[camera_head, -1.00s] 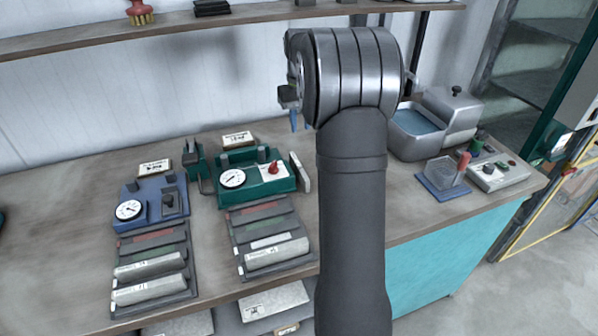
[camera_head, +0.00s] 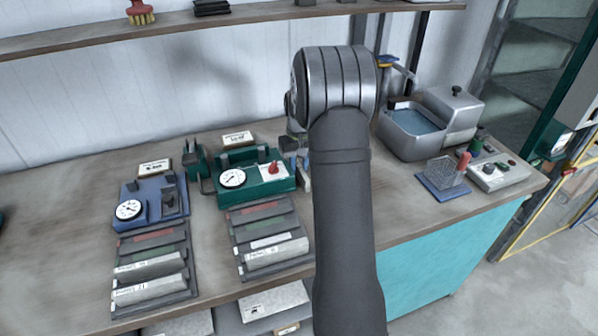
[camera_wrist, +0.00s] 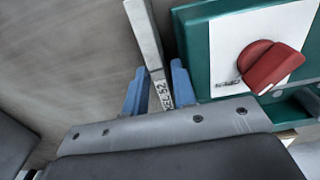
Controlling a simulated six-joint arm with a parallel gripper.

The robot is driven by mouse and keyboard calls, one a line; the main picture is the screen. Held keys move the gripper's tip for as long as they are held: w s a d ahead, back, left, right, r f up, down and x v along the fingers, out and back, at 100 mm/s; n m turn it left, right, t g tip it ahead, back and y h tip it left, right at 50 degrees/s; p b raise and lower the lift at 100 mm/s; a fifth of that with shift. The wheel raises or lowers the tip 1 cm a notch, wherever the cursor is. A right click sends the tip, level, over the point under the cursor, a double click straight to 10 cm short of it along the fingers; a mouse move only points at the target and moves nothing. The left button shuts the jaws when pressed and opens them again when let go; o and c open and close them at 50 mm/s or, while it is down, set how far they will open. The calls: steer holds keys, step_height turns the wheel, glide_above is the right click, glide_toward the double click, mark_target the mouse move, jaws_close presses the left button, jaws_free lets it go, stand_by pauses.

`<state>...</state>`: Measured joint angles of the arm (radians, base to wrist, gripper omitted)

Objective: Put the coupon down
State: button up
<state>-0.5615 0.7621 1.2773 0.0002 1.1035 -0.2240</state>
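A narrow pale bar with a printed end face, which looks like the coupon (camera_wrist: 146,35), lies beside the green device (camera_wrist: 195,50) in the wrist view. My gripper (camera_wrist: 158,88) has its two blue fingers on either side of the bar's labelled end. A gap shows between the left finger and the bar; the right finger is very close to it, and I cannot tell whether they touch. In the head view my gripper (camera_head: 304,176) is low at the right side of the green gauge device (camera_head: 255,185), and my arm hides most of the bar.
A blue gauge device (camera_head: 150,205) and two sloped racks with pale labelled blocks (camera_head: 150,265) stand to the left. A grey basin (camera_head: 412,148), a clear speckled box on a blue base (camera_head: 441,174) and a control box (camera_head: 497,176) stand to the right. A shelf runs above.

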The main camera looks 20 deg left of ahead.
steer(key=shift+f, duration=0.5)
jaws_close()
steer(key=shift+r, duration=0.15)
